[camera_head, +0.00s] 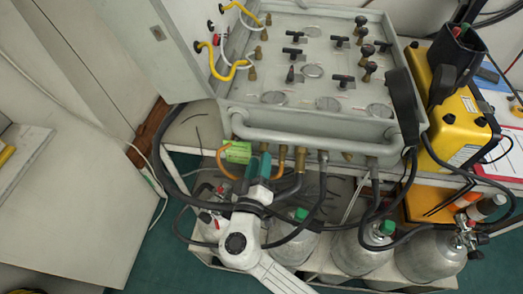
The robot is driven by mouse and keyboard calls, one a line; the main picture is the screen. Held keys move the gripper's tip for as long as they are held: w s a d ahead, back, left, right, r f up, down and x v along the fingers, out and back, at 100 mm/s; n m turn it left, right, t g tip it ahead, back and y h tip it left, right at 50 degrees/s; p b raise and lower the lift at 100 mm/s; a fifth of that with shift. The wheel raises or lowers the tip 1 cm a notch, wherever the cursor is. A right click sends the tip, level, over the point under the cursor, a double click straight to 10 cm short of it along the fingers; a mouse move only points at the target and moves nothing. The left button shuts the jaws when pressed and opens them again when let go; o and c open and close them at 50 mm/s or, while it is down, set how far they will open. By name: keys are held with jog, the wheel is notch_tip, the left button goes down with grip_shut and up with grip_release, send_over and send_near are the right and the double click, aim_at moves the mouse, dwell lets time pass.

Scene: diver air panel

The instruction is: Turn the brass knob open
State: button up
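The grey air panel (345,112) fills the upper middle, with several black T-handles (343,80) and round gauges on its sloped face. Several dark, brownish round knobs (370,67) stand in a row at its right. Brass fittings line its left edge (253,73) and hang below its front tube (300,158). I cannot tell which one is the task's brass knob. My gripper (260,158), with teal fingers, points up below the panel's front left, among the hoses and beside a green-labelled fitting (237,152). The gap between its fingers is too small to read, and no held thing is clear.
Black hoses (308,215) loop under the panel around my arm. Several grey cylinders (355,252) stand in a rack below. A yellow case (455,115) and a clipboard (495,150) are at the right. Green floor is open at the lower left.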

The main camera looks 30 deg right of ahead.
aim_at(263, 148)
jog(key=x, duration=0.3)
jog(key=shift+d, duration=0.1)
grip_shut()
dwell(0.4)
